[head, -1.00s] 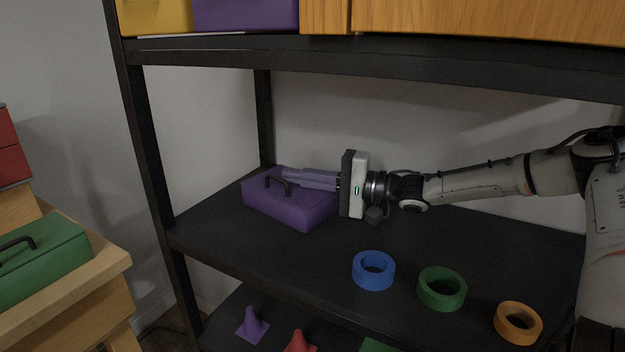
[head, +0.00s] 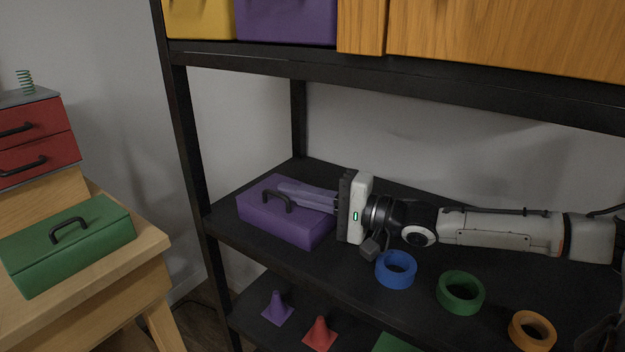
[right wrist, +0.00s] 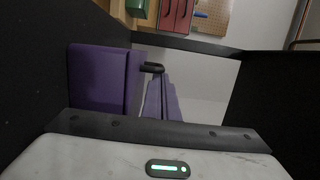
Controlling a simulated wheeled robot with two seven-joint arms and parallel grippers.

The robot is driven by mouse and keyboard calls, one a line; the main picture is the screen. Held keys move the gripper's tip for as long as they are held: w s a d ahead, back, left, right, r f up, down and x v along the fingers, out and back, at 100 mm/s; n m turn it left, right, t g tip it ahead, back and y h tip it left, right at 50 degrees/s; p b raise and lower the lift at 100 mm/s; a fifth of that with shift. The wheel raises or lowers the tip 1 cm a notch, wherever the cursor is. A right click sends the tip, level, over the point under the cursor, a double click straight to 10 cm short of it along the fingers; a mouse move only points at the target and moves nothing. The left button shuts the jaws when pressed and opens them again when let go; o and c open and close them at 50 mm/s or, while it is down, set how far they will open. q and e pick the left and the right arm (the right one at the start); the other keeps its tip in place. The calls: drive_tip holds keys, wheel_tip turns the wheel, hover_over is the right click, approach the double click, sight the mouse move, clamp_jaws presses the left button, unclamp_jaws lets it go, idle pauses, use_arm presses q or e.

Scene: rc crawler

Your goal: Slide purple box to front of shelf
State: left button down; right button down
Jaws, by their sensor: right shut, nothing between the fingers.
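The purple box (head: 285,224) with a dark handle lies on the middle shelf (head: 330,262), near its left end and close to the front edge. My right gripper (head: 284,187) is shut and empty. My left gripper is not in view.
Blue (head: 396,269), green (head: 460,293) and orange (head: 532,330) rings stand along the shelf front to the right. A dark post (head: 190,150) bounds the left. Cones (head: 277,308) sit on the shelf below. A green box (head: 70,245) is on a wooden bench at left.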

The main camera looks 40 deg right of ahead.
drive_tip(key=shift+a, duration=0.25)
